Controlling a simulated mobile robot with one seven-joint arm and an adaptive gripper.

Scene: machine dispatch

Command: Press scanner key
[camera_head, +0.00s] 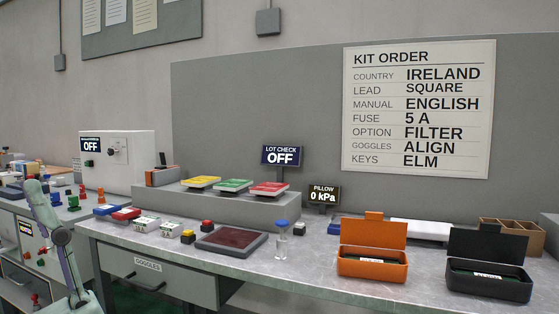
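No part is plainly marked as the scanner key. A small red-topped push button (207,225) on a dark base and a yellow push button (188,236) stand at the left of a dark red flat pad (232,239) on the workbench. A sign reading LOT CHECK OFF (282,156) stands behind them. A white box (117,160) at the left carries another small OFF display (90,144) and a dark knob. Part of my arm shows at the lower left, apart from the buttons. My gripper's fingers cannot be made out.
The grey bench (300,277) holds a clear blue-capped bottle (282,240), an open orange case (372,265) and an open black case (488,278). Yellow, green and red packs lie on a raised shelf (228,204). Small boxes crowd the left; the front right edge is clear.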

